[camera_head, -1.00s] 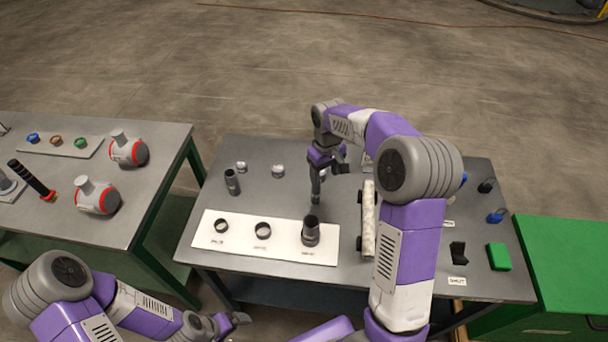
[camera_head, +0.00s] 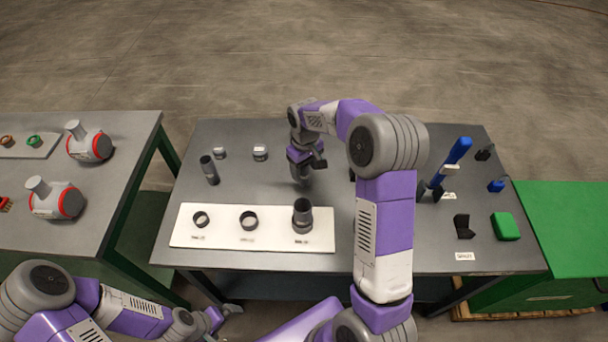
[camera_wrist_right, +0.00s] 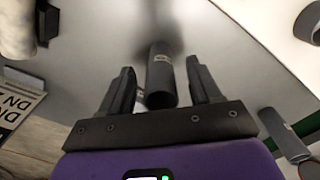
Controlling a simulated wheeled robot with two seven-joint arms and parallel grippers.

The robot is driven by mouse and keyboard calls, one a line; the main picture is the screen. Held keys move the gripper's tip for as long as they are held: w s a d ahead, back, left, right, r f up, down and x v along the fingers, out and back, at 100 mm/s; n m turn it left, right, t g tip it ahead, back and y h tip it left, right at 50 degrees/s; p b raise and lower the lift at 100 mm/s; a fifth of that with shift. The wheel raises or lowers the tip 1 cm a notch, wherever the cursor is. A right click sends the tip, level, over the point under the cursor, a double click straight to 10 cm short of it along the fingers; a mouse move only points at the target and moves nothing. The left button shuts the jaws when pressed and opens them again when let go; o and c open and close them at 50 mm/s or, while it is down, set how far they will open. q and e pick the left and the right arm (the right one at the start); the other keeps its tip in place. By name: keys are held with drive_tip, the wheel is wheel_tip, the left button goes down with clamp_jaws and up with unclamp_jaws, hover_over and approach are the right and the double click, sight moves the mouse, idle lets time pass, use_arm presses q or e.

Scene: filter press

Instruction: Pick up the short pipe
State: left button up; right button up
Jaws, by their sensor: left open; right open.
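My right gripper (camera_head: 303,174) is low over the middle of the grey table, pointing down. In the right wrist view it is open, with a dark grey short pipe (camera_wrist_right: 161,76) between its two fingers and a visible gap on either side. In the head view this pipe is mostly hidden by the gripper. Another dark pipe piece (camera_head: 302,216) stands on the white board (camera_head: 270,240). My left gripper (camera_head: 226,312) is open and empty, in front of the table's near edge.
Two dark rings (camera_head: 249,220) are on the white board. Small light fittings (camera_head: 260,153) stand behind it. On the right are a blue tool (camera_head: 458,151), a black bracket (camera_head: 463,226) and a green block (camera_head: 506,226). A side table (camera_head: 110,190) at left carries red-and-grey units.

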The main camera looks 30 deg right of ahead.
wheel_tip(320, 180, down, 2)
drive_tip(key=c, duration=1.1)
